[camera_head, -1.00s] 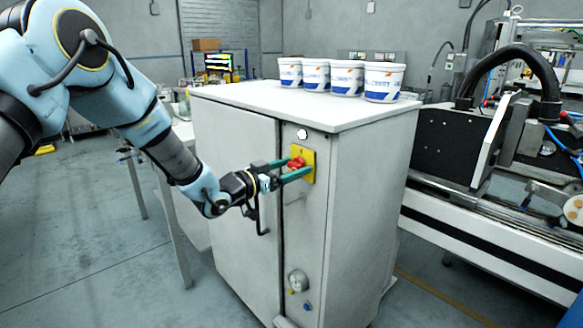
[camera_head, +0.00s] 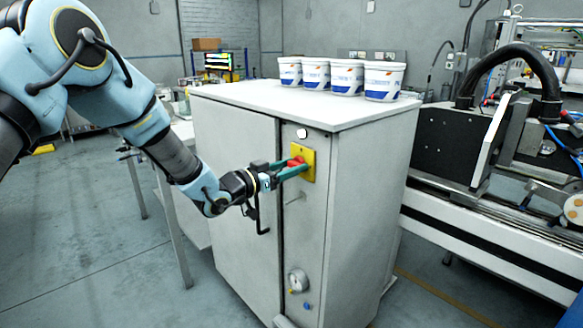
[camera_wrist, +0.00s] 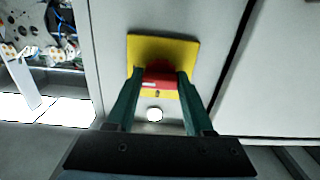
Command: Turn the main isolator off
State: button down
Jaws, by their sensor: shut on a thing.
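The main isolator is a red handle (camera_wrist: 159,76) on a yellow plate (camera_head: 308,164), set high on the narrow front panel of a grey cabinet. My gripper (camera_head: 290,168) reaches it from the left in the head view. In the wrist view its green fingers (camera_wrist: 158,96) are shut on the red handle, one on each side. The yellow plate (camera_wrist: 183,52) shows behind the handle. The fingers partly hide the handle in the head view.
The grey cabinet (camera_head: 360,200) has a white round knob (camera_head: 302,133) above the isolator and a gauge (camera_head: 298,281) low down. A door handle (camera_head: 263,222) is below my gripper. Several tubs (camera_head: 346,78) stand on top. A machine (camera_head: 500,180) stands at the right.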

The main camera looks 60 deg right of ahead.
jog(key=n, duration=0.4)
jog(key=shift+w+f+b, duration=0.1)
jog(key=shift+b, duration=0.25)
jog(key=n, duration=0.9)
jog(key=shift+n, duration=2.3)
jog(key=shift+c, duration=1.4)
grip_release()
